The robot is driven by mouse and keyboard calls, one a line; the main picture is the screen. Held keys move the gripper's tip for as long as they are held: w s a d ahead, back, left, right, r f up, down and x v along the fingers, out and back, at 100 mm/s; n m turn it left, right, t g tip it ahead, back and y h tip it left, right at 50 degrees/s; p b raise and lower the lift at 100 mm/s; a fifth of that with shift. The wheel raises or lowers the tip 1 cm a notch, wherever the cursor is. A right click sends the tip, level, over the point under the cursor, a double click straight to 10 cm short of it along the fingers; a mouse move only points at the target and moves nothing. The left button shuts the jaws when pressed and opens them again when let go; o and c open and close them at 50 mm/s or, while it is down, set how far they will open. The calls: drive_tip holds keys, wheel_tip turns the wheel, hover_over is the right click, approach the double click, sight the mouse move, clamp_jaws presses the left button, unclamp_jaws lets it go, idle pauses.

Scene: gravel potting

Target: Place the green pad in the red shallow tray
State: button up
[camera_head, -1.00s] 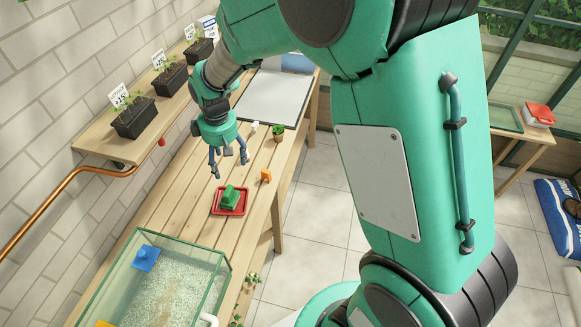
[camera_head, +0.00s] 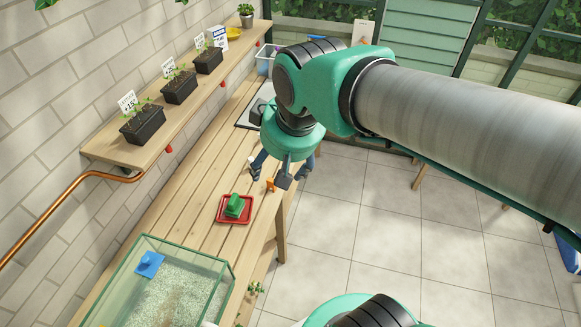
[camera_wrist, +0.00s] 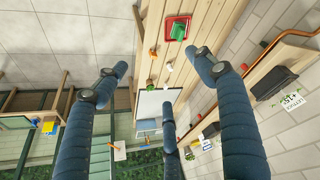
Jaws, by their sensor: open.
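The green pad (camera_head: 236,204), a small block with a raised upper part, sits inside the red shallow tray (camera_head: 222,219) on the wooden bench, within its rim. In the wrist view the green pad (camera_wrist: 178,32) also shows inside the red tray (camera_wrist: 168,24), at the top. My gripper (camera_head: 281,174) is open and empty. It hangs above the bench's right edge, beyond and right of the tray, apart from the pad. In the wrist view the spread fingers of my gripper (camera_wrist: 163,80) have nothing between them.
A small orange object (camera_head: 270,186) stands near the bench edge, close below my fingers in the picture. A glass tank (camera_head: 228,277) of gravel with a blue block (camera_head: 149,263) is nearer. Potted seedlings (camera_head: 142,124) line the wall shelf. Bench planks left of the tray are bare.

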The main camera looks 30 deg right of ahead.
drive_tip(key=s+r+m+t, duration=0.1)
drive_tip(key=s, duration=0.6)
drive_tip(key=shift+d+m, duration=0.3)
drive_tip(key=shift+d, duration=0.15)
